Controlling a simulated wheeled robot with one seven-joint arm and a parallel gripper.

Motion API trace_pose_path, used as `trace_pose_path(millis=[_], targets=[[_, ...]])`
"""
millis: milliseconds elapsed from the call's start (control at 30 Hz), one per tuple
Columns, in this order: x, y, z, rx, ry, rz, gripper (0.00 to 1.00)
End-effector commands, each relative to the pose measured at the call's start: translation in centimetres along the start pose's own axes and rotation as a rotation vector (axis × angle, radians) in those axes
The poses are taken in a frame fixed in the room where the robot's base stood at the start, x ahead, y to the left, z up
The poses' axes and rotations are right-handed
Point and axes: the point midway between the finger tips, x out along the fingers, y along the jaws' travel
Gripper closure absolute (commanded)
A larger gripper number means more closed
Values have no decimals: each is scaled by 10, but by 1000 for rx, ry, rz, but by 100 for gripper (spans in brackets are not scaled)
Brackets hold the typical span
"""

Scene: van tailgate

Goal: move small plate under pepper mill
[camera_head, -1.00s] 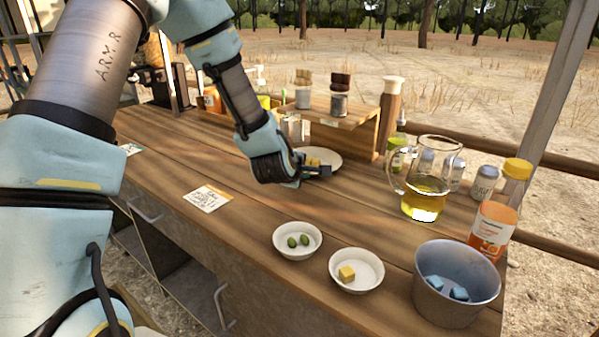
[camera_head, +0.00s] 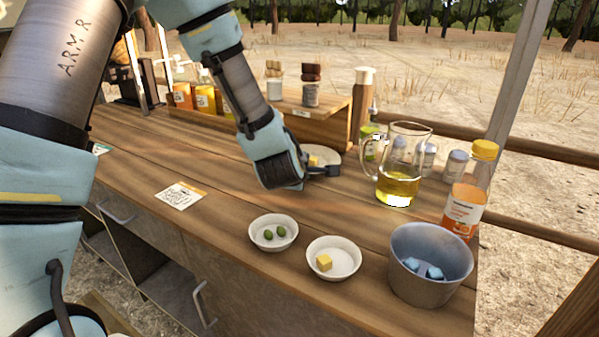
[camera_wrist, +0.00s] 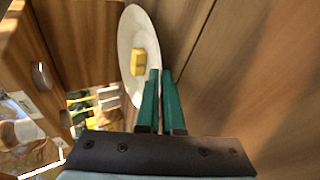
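The small plate (camera_head: 331,151), white with a yellow cube (camera_head: 313,160) on it, is in front of the wooden riser, partly hidden by my gripper (camera_head: 326,171). In the wrist view the plate (camera_wrist: 126,40) shows beside my teal fingers (camera_wrist: 160,73), with its right rim between their tips. The fingers are nearly together, shut on that rim. I cannot tell whether the plate is clear of the counter. What looks like the pepper mill (camera_head: 311,90), with a dark brown top and dark contents, stands on the riser behind the plate.
The riser (camera_head: 327,120) also carries a pale-filled mill (camera_head: 274,90). A glass jug (camera_head: 400,175) with yellow liquid stands close right of the plate. Two white bowls (camera_head: 258,243) (camera_head: 347,266) and a metal pot (camera_head: 428,288) are in front.

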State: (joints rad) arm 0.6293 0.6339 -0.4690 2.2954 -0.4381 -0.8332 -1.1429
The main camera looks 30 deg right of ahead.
Motion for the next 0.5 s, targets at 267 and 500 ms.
trace_pose_path(millis=[267,500], targets=[[0,-1,0,1,-1,-2,87],[0,-1,0,1,-1,-3,61]])
